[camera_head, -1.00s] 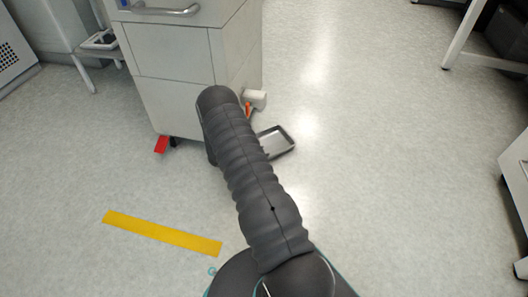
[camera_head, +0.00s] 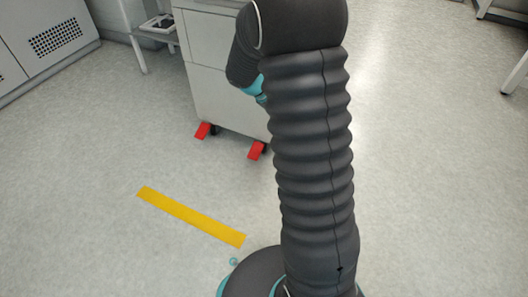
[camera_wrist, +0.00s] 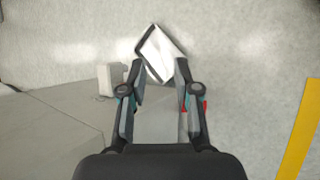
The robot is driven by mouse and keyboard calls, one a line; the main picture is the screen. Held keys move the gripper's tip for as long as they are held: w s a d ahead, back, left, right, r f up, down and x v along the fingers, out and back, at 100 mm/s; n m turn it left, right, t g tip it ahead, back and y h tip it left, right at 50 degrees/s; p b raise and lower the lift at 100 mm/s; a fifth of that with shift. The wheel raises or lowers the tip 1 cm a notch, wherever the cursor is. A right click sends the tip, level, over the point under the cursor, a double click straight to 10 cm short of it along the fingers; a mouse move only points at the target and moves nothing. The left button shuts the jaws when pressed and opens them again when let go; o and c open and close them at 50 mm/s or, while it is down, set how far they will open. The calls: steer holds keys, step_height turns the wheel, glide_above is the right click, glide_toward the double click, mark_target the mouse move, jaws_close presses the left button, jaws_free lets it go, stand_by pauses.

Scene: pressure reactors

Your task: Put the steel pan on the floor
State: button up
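The steel pan (camera_wrist: 160,54) shows at the top middle of the wrist view, a shallow rectangular tray with a dark rim and a bright inside. In the head view my arm hides both the pan and the gripper.
A grey drawer cabinet (camera_head: 225,85) with red caster levers (camera_head: 256,150) stands beside my arm. In the wrist view a white box-shaped part (camera_wrist: 111,79) sits by the cabinet's edge. A yellow floor strip (camera_head: 190,216) lies at the front left.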

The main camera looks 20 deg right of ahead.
steer(key=s+a+r+m+t+y, duration=0.3)
steer(key=s+a+r, duration=0.4)
steer(key=s, duration=0.5)
steer(key=s+a+r+m+t+y, duration=0.3)
steer(key=s+a+r, duration=0.5)
steer(key=s+a, duration=0.4)
steer(key=shift+s+a+m+y, duration=0.2)
steer(key=shift+m+y, duration=0.3)
steer(key=shift+y, duration=0.5)
